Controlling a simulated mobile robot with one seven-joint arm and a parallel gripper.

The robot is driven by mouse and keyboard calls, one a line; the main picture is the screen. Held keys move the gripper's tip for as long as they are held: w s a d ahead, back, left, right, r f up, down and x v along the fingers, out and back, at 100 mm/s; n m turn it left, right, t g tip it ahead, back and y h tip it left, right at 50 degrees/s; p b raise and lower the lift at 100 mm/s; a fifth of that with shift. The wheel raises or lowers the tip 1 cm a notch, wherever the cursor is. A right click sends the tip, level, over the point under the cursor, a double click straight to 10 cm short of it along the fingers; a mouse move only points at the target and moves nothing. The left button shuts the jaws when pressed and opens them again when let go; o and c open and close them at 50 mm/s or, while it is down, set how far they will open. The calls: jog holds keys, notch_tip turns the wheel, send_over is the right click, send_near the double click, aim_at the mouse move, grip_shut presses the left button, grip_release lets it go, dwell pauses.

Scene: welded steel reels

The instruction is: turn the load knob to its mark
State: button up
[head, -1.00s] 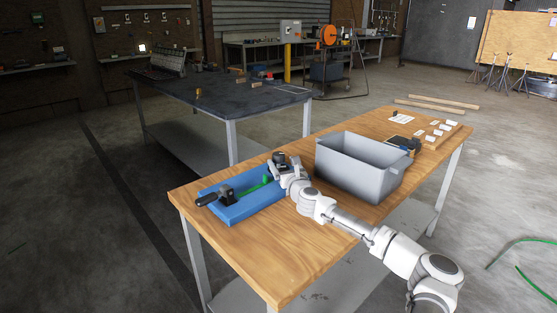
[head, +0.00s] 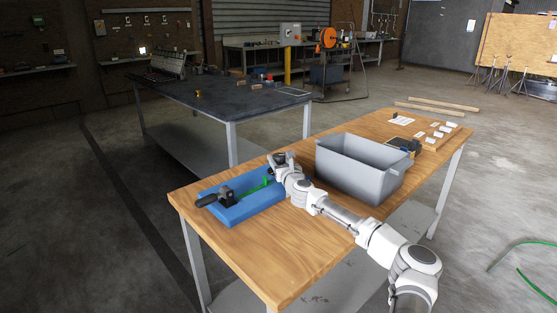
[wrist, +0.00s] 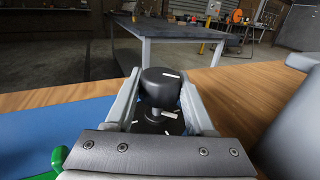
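The load knob (wrist: 158,86) is dark with a white line on its top, and stands on a dark round base with several white marks near it. In the head view the knob (head: 279,158) is at the right end of a blue plate (head: 240,209), partly hidden by my gripper (head: 284,160). In the wrist view my gripper's (wrist: 160,92) two fingers lie on either side of the knob, against its sides. The knob's white line and the nearest white base mark (wrist: 168,114) both show right of the knob's middle.
A black-handled clamp (head: 226,195) and a green bar (head: 255,189) sit on the blue plate. A grey bin (head: 350,170) stands close right of my gripper on the wooden table (head: 270,255). Cards and a dark box lie farther back. The table's front is clear.

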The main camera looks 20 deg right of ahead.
grip_shut()
jog(key=shift+d+f+n+y+b, duration=0.1)
jog(key=shift+d+n+y+b, duration=0.05)
jog(key=shift+n+y+b, duration=0.4)
jog(key=n+y, duration=0.1)
jog(key=y, duration=0.1)
jog(key=shift+y+b, duration=0.35)
jog(key=shift+b, duration=0.05)
jog(key=n+y, duration=0.1)
jog(key=y, duration=0.1)
jog(key=n+g+y, duration=0.1)
jog(key=n+y, duration=0.1)
jog(key=shift+r+n+y+p, duration=0.2)
jog(key=shift+n+y+p, duration=0.05)
jog(key=shift+y+p, duration=0.1)
jog(key=shift+n+g+y, duration=0.7)
jog(key=shift+y, duration=0.35)
jog(key=shift+f+n+g+y+p, duration=0.1)
jog(key=shift+n+g+y+p, duration=0.2)
jog(key=shift+n+y+p, duration=0.15)
jog(key=o, duration=0.6)
grip_release()
